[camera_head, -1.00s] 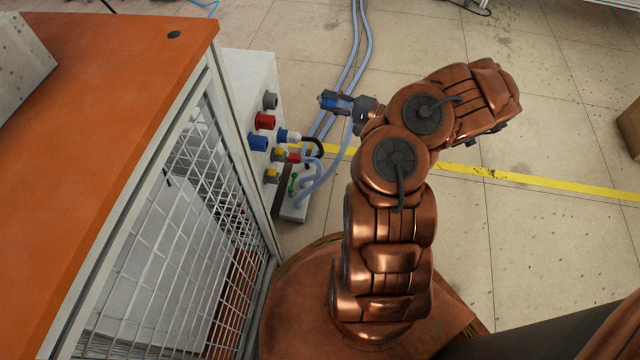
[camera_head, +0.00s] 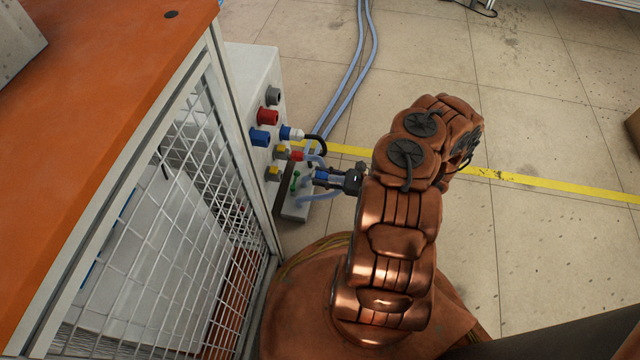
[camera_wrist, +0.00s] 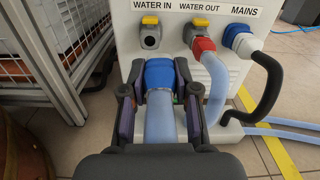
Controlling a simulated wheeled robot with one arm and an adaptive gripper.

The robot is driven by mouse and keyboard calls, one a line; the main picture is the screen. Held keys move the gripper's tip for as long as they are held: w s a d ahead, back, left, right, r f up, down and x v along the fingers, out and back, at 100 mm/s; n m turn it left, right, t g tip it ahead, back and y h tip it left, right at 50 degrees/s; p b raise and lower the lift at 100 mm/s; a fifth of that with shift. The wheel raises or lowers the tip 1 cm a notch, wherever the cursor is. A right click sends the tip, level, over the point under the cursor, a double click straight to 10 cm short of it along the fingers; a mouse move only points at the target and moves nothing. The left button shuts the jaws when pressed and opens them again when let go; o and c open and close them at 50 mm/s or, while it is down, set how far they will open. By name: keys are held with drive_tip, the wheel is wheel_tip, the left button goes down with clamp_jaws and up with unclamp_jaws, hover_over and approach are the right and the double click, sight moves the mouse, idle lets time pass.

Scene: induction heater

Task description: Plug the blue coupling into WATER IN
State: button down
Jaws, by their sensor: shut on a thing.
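The blue coupling (camera_wrist: 160,74) with its pale hose (camera_wrist: 160,122) sits between the fingers of my gripper (camera_wrist: 158,88) in the wrist view. My gripper is shut on it. In the head view my gripper (camera_head: 335,178) is in front of the lower part of the white panel. The WATER IN port (camera_wrist: 151,36) is a grey socket with a yellow top and an open mouth, under its label. It stands just beyond and slightly left of the coupling, with a visible gap between them. In the head view the coupling is small and partly hidden by my gripper.
A red coupling (camera_wrist: 203,47) with a hose is on WATER OUT, right of WATER IN. A blue and white plug (camera_wrist: 238,38) with a black cable is in MAINS. A wire-mesh frame (camera_wrist: 62,35) stands close on the left. Open floor (camera_head: 540,120) lies right.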

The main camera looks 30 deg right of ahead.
drive_tip(key=w+a+f+b, duration=0.1)
drive_tip(key=w+a+b, duration=0.3)
drive_tip(key=a, duration=0.2)
drive_tip(key=shift+w+a+f+m+b, duration=0.15)
drive_tip(key=shift+w+a+m+b, duration=0.15)
drive_tip(key=shift+a+b, duration=0.1)
idle(0.7)
drive_tip(key=shift+p, duration=0.35)
idle(1.6)
drive_tip(key=shift+w+a+b, duration=0.4)
drive_tip(key=shift+w, duration=0.1)
idle(0.7)
drive_tip(key=c, duration=0.8)
unclamp_jaws()
